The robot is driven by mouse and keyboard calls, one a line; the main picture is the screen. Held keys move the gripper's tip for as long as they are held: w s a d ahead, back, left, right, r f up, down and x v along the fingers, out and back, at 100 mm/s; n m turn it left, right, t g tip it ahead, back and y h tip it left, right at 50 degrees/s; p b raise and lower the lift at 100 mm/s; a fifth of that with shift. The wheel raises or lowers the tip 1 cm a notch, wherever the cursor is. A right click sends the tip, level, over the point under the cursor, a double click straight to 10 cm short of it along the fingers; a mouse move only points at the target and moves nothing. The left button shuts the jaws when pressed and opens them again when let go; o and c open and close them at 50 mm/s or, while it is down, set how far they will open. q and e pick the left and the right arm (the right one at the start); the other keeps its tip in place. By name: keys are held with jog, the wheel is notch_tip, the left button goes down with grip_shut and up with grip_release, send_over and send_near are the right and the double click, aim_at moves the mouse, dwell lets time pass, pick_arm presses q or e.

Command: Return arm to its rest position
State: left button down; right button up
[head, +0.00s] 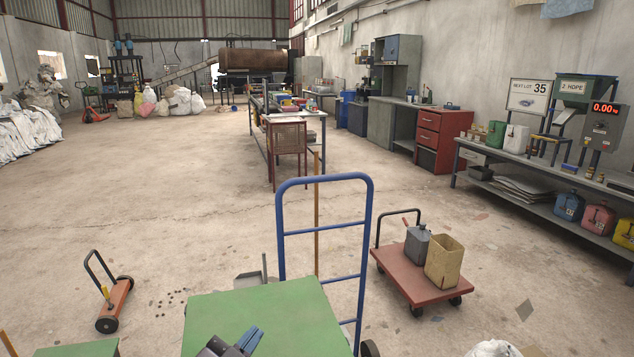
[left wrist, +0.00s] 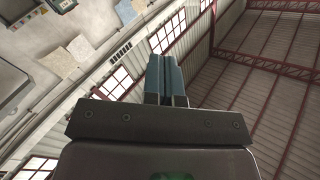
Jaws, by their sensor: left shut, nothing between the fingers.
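My left gripper (head: 247,340) shows at the bottom edge of the head view, low in front of the green platform of a blue-handled trolley. Its blue fingers are together with nothing between them. In the left wrist view the two blue-grey fingers (left wrist: 168,75) are side by side, and the wall, windows and roof beams lie behind them. Most of the left arm is out of the head view. A small pale part (head: 492,349) shows at the bottom right edge; I cannot tell whether it belongs to my right arm. My right gripper is not in view.
The trolley's green platform (head: 262,318) and blue handle (head: 324,231) stand directly ahead. A red cart (head: 402,272) with a grey can (head: 417,246) and a tan container (head: 444,262) is to the right. Open floor lies beyond.

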pick_arm(q)
jog(key=s+a+f+n+g+y+p, duration=0.1)
jog(key=s+a+f+n+g+y, duration=0.1)
jog(key=s+a+f, duration=0.3)
jog(key=s+a+f+n+g+y+p, duration=0.1)
jog(key=s+a+f+n+g+y, duration=0.1)
jog(key=s+a+f, duration=0.4)
jog(key=s+a+f+n+g+y+p, duration=0.1)
jog(key=s+a+f+n+y, duration=0.3)
jog(key=s+f, duration=0.6)
jog(key=s+a+g, duration=0.1)
jog(key=s, duration=0.3)
jog(key=shift+s+a+n, duration=0.15)
jog(key=shift+s+n, duration=0.2)
jog(key=shift+n, duration=0.05)
jog(key=shift+f, duration=0.1)
